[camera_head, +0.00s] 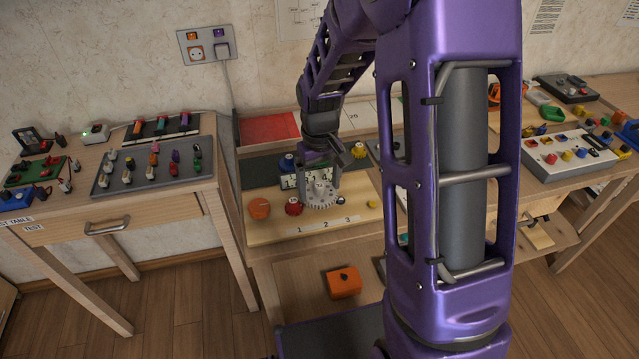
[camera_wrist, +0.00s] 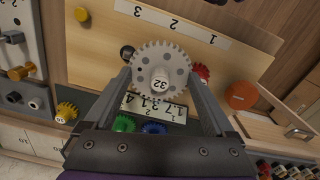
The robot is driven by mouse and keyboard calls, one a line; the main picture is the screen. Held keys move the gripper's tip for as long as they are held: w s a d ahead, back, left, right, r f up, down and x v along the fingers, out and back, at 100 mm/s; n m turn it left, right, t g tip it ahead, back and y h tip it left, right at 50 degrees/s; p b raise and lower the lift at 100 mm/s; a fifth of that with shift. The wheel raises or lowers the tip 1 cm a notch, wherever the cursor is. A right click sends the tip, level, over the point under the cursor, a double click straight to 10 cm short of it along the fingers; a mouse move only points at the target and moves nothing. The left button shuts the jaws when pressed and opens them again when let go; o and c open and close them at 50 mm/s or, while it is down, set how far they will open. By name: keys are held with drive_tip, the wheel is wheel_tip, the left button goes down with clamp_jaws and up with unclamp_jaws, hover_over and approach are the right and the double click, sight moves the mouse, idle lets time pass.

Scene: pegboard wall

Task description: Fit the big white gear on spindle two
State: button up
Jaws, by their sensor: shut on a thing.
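The big white gear (camera_wrist: 160,62), with 32 on its hub, is between the two fingers of my gripper (camera_wrist: 160,76) in the wrist view. In the head view my gripper (camera_head: 320,176) points down with the white gear (camera_head: 322,196) at its tip, low over the wooden board (camera_head: 275,232). The board's label strip (camera_head: 324,223) reads 1, 2, 3. The gear lies behind number 2 and hides spindle two. I cannot tell whether it is on the spindle or just above it.
A red gear (camera_head: 294,208) and a dark knob (camera_wrist: 127,52) are close beside the white gear. Blue (camera_wrist: 153,128) and green (camera_wrist: 124,124) gears stand behind, by a number card (camera_wrist: 155,106).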

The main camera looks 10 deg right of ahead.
sight(320, 194)
drive_tip(key=shift+f, duration=1.2)
idle(1.1)
drive_tip(key=shift+s+f, duration=0.2)
drive_tip(key=shift+f, duration=0.3)
idle(0.5)
drive_tip(key=o, duration=1)
drive_tip(key=shift+r, duration=0.1)
drive_tip(key=shift+w+r+p, duration=0.2)
drive_tip(key=shift+r+p, duration=2.3)
drive_tip(key=shift+r, duration=1.1)
